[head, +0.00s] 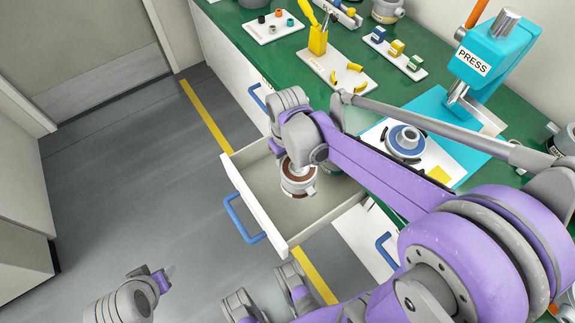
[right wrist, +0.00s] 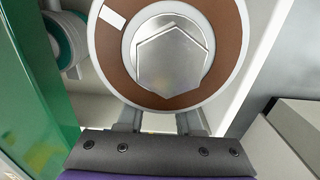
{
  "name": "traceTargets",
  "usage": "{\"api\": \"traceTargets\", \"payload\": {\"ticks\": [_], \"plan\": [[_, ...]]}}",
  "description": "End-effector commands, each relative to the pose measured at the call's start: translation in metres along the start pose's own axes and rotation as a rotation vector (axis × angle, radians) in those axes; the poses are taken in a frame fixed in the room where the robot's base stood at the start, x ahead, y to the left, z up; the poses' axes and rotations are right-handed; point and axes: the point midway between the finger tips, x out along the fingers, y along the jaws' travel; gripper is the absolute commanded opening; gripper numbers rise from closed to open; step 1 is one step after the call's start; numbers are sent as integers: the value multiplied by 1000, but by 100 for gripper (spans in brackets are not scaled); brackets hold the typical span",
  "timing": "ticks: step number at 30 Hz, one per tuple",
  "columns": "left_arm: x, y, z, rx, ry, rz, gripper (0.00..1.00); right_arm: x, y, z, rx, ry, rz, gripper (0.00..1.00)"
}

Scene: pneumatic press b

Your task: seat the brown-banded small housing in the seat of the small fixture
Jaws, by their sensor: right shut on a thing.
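The brown-banded small housing (head: 298,180) is a grey round part with a brown ring on top. My right gripper (right wrist: 158,122) is shut on it and holds it over the open drawer. In the right wrist view the housing's brown ring (right wrist: 115,60) and bright hexagonal centre fill the upper middle. On the bench, a round grey piece with a blue ring (head: 405,141) sits on a white plate among dark curved parts. I cannot tell whether this is the small fixture, and my right arm partly blocks that area. My left gripper (head: 162,280) is low at the left, over the floor, away from everything.
The open drawer (head: 238,192) juts out from the green bench. A teal-banded part (right wrist: 66,42) lies in it. The teal press (head: 490,55) stands on the bench at the right. White trays with small parts and a yellow holder (head: 318,40) stand farther back.

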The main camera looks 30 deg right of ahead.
Motion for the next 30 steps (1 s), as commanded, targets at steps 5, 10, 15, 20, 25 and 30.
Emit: {"api": "traceTargets", "payload": {"ticks": [5, 10, 15, 20, 25, 30], "plan": [[-7, 0, -3, 0, 3, 0, 50, -9, 0, 0, 0, 0, 0, 0], [-12, 0, -6, 0, 4, 0, 50, -15, 0, 0, 0, 0, 0, 0], [-17, 0, -8, 0, 6, 0, 50, -22, 0, 0, 0, 0, 0, 0], [-22, 0, -10, 0, 8, 0, 50, -28, 0, 0, 0, 0, 0, 0], [-26, 0, -12, 0, 9, 0, 50, -33, 0, 0, 0, 0, 0, 0], [-26, 0, -12, 0, 9, 0, 50, -33, 0, 0, 0, -1, 0, 0]]}}
